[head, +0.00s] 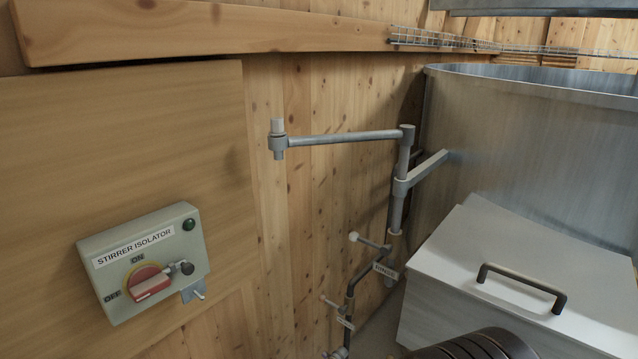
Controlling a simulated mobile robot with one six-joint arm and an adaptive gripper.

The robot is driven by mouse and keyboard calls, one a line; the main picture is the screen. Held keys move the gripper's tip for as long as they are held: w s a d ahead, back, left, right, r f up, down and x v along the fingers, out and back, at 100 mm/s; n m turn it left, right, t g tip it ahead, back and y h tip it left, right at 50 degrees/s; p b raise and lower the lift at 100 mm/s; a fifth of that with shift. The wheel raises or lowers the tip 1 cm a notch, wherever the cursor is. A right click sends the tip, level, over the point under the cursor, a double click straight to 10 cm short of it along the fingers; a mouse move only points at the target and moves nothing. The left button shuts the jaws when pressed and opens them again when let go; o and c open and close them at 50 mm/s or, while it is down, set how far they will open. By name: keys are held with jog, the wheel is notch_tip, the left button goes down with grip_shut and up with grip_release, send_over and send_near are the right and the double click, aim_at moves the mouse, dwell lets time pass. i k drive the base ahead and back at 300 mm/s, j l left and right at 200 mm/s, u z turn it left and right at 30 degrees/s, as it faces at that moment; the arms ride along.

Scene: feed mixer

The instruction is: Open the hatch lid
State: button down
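The hatch lid (507,245) is a pale, flat, sloping lid on a box-shaped hatch at the lower right, in front of the large metal mixer tank (520,150). A black bar handle (522,286) is fixed on the lid. The lid looks shut, lying flat on the box; its right and lower edges are partly cut off or hidden. My gripper is not seen. A dark, ribbed, rounded shape (474,347) covers part of the hatch's front at the bottom edge; I cannot tell what it is.
A stirrer isolator box (145,262) with a red rotary handle (150,284), lying toward OFF, is on the wooden wall at left. A grey swing arm (345,137) reaches left from a post (400,180) beside the tank. Pipework with a RINSE tag (386,271) stands left of the hatch.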

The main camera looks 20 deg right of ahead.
aim_at(585, 294)
jog(key=z, duration=1.55)
